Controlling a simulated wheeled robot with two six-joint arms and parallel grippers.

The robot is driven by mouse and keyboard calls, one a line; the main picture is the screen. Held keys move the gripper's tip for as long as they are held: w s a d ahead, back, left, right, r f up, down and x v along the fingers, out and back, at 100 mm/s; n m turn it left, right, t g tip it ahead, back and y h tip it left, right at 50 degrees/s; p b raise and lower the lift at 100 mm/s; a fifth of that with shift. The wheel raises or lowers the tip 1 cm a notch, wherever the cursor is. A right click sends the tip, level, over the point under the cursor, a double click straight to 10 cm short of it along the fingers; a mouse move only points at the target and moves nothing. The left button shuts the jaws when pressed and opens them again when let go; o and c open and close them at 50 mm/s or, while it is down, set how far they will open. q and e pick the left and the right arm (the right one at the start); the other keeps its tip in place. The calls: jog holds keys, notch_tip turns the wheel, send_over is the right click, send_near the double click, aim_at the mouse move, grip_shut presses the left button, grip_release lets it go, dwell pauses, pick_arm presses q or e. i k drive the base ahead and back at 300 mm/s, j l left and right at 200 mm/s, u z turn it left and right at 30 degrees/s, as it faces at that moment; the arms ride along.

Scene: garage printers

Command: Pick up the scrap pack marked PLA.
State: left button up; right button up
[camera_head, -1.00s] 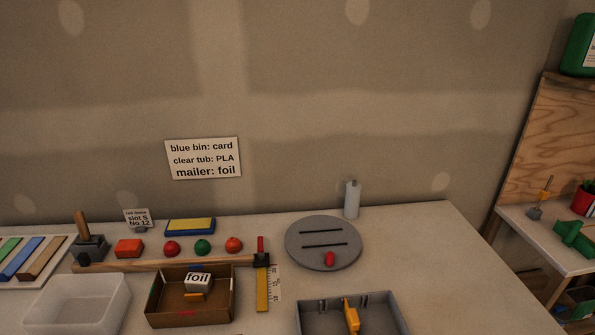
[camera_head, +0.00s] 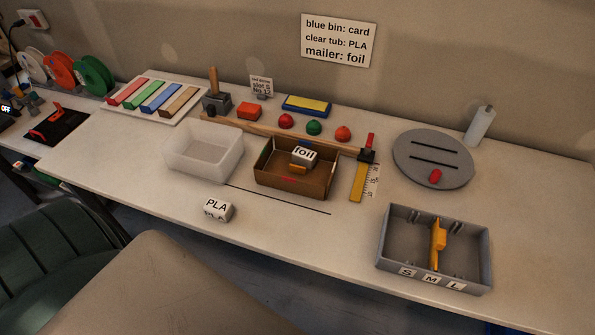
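The scrap pack marked PLA (camera_head: 218,209) is a small white block with black lettering. It lies on the white bench top near the front edge, below the clear tub (camera_head: 203,150) and left of a thin dark line on the bench. The tub looks empty. Another white pack marked foil (camera_head: 304,155) sits in the brown cardboard mailer box (camera_head: 262,178). Neither of my grippers shows in the head view.
A grey bin (camera_head: 388,247) marked S, M, L with an orange part inside stands at the right. A grey disc (camera_head: 405,166) and a tray of coloured bars (camera_head: 140,112) lie behind. A dark green chair (camera_head: 60,250) stands front left. Bench is clear around the PLA pack.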

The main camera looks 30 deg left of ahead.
aim_at(214, 207)
jog(key=u, duration=1.7)
